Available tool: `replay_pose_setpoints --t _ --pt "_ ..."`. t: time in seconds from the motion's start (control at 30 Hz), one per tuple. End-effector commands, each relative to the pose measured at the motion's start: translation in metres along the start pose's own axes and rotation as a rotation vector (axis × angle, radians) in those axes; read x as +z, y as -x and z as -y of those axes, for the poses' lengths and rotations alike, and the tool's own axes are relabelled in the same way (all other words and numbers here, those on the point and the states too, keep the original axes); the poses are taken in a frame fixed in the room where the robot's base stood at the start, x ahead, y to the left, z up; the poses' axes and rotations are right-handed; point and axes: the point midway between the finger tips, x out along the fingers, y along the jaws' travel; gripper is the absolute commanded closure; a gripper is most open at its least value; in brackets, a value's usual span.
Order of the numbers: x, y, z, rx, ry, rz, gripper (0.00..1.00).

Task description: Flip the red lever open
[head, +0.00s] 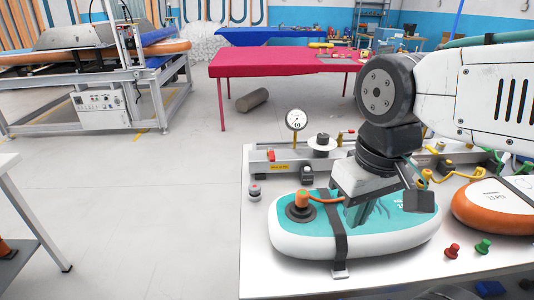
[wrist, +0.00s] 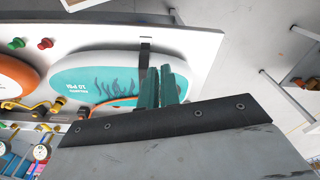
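A small red part (head: 271,155) shows at the left of a grey bench fixture (head: 300,166) with a yellow label, at the back left of the white table. My gripper (head: 368,212) points down over the teal and white inflatable board (head: 408,238), to the right of and nearer than the fixture. In the wrist view its two fingers (wrist: 163,88) are close together over the board, with nothing visible between them. Whether they touch is unclear.
A dial gauge (head: 296,120) stands above the fixture. An orange-capped valve (head: 302,200) with a hose and a black strap (head: 334,226) are on the board. An orange board (head: 490,208) lies at right. Red (head: 452,250) and green (head: 483,246) knobs lie at the front.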

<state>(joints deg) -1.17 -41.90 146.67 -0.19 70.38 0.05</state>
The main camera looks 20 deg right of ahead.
Motion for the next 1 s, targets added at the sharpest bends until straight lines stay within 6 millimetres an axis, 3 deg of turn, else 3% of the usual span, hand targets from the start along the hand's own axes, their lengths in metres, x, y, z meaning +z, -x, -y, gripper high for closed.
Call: replay_pose_setpoints --t 0.17,0.37,0.67,1.0 --pt "-0.02 -0.012 0.009 0.008 0.056 0.097 1.0" --pt "-0.069 -0.018 0.015 0.074 0.119 0.172 1.0" --pt "-0.161 -0.04 0.031 0.226 0.119 0.213 1.0" --pt "-0.279 -0.088 0.066 0.426 0.041 0.138 1.0"
